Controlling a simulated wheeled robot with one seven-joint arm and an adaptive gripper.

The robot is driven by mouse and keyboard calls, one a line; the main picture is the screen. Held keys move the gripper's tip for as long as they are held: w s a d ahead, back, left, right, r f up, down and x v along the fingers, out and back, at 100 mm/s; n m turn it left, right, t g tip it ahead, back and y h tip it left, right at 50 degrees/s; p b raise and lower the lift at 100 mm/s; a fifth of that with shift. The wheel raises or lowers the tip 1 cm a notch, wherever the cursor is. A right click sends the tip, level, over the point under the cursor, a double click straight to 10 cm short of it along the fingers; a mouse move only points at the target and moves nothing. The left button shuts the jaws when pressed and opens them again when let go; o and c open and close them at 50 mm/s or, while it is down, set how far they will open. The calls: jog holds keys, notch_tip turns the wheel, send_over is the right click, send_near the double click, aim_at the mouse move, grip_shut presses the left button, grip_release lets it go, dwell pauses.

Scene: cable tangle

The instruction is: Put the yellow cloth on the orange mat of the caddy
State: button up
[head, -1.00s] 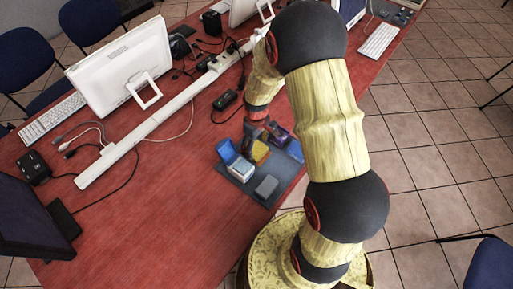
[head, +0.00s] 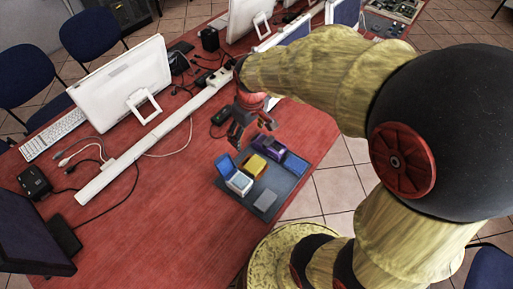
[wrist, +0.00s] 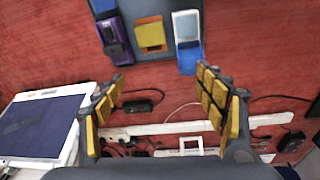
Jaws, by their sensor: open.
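The yellow cloth (head: 257,164) looks like a small folded block in the grey-blue caddy (head: 285,197). In the wrist view the cloth (wrist: 150,35) lies on the orange mat (wrist: 156,49), whose edge shows along its near side. My gripper (head: 253,130) is open and empty. It hangs above the table, behind the caddy in the head view, clear of the cloth. In the wrist view the open fingers (wrist: 163,80) are spread apart, with nothing between them but table far below.
A white cable channel (head: 150,143), cables and monitors lie behind.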

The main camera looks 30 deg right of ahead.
jog(key=s+a+r+m+t, duration=0.2)
jog(key=s+a+r, duration=0.3)
jog(key=s+r, duration=0.8)
jog(key=shift+s+a+r+m+t, duration=0.25)
jog(key=shift+s+m+t, duration=0.15)
jog(key=shift+s+t, duration=0.45)
jog(key=shift+c, duration=0.7)
